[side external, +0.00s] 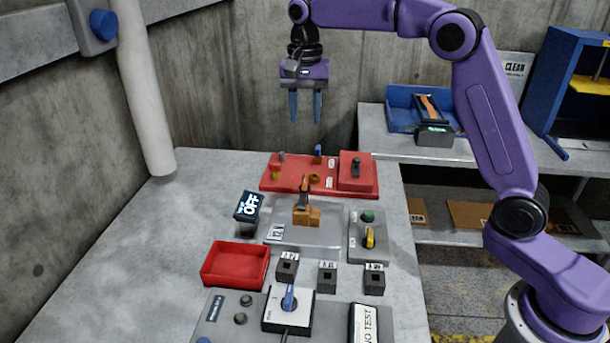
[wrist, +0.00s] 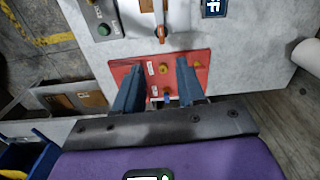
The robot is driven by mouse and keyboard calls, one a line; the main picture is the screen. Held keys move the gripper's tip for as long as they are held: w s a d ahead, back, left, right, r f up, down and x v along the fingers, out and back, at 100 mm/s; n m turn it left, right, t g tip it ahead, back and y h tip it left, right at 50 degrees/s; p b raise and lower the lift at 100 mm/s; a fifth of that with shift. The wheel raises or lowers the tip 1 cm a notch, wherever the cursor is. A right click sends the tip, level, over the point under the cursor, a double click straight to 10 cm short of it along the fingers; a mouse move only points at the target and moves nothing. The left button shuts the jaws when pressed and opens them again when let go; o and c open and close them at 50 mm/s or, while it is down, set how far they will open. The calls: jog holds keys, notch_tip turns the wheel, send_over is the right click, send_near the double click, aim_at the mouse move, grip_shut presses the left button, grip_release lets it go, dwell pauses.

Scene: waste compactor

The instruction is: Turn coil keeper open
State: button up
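No part is labelled coil keeper in a way I can read, so I cannot tell which one it is. A tan block (side external: 307,215) with an upright orange-tipped lever (side external: 304,186) stands on a pale plate; the orange tip also shows in the wrist view (wrist: 161,33). Behind it, a red panel (side external: 290,183) carries small yellow parts, a blue-topped peg (side external: 318,152) and a raised red box (side external: 356,172) with a dark handle. My gripper (side external: 305,120) is open and empty, pointing down above the red panel. In the wrist view its fingers (wrist: 159,63) hide parts of that panel.
A red tray (side external: 236,265), an OFF display (side external: 248,208), a yellow-handled switch box (side external: 369,240) and a blue-handled switch (side external: 289,301) stand nearer on the bench. The bench's left side is clear. A blue bin (side external: 405,108) stands on the back shelf.

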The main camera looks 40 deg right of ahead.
aim_at(305, 178)
jog(key=shift+m, duration=0.3)
jog(key=f, duration=1.1)
jog(key=w+f, duration=0.1)
jog(key=f, duration=0.5)
jog(key=shift+d+f, duration=0.2)
jog(key=shift+d, duration=0.1)
grip_shut()
